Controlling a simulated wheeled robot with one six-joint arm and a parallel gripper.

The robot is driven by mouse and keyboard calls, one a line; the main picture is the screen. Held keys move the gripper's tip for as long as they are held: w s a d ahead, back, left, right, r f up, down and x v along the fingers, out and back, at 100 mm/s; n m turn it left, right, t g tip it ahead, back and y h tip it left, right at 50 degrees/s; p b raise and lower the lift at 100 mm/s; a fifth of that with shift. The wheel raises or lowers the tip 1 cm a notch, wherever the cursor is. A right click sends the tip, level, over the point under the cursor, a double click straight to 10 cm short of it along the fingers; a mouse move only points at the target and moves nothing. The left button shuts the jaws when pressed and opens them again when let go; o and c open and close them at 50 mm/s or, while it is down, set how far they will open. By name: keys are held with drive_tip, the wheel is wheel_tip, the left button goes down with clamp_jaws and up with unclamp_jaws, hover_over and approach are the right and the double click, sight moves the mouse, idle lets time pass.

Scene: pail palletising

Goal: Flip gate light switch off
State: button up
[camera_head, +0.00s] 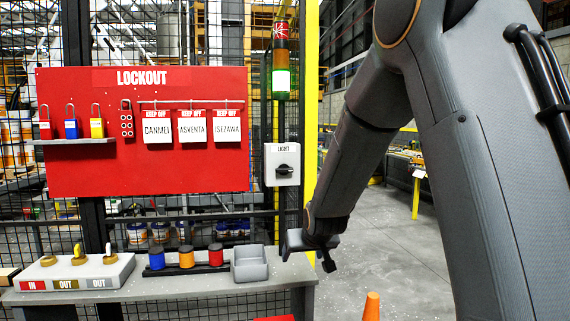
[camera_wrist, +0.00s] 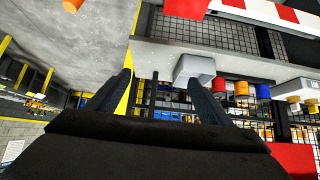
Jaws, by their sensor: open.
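The light switch (camera_head: 282,164) is a pale grey box labelled LIGHT, mounted beside the yellow post, right of the red board. Its black knob (camera_head: 287,170) looks roughly level; which setting that means I cannot tell. My gripper (camera_head: 312,250) is below and right of the switch, apart from it, near the right end of the grey shelf. In the wrist view my gripper (camera_wrist: 161,78) shows two dark fingers spread apart with nothing between them. I do not make out the switch in the wrist view.
A red lockout board (camera_head: 70,172) holds padlocks and tags. The grey shelf (camera_head: 200,292) below carries a grey bin (camera_head: 250,264), coloured spools and a labelled block (camera_head: 75,272). A stack light (camera_head: 281,60) shows lit green above the switch. An orange cone (camera_head: 371,306) stands below.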

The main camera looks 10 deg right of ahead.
drive_tip(key=w+r+t+p, duration=0.2)
drive_tip(key=w+r+t, duration=0.3)
drive_tip(key=w+r, duration=0.7)
drive_tip(key=t+p, duration=0.2)
drive_tip(key=t, duration=0.2)
approach(285, 170)
drive_tip(key=w, duration=0.2)
drive_tip(key=shift+w+p, duration=1.25)
drive_tip(key=shift+w, duration=2.3)
drive_tip(key=shift+f, duration=0.1)
drive_tip(key=c, duration=1)
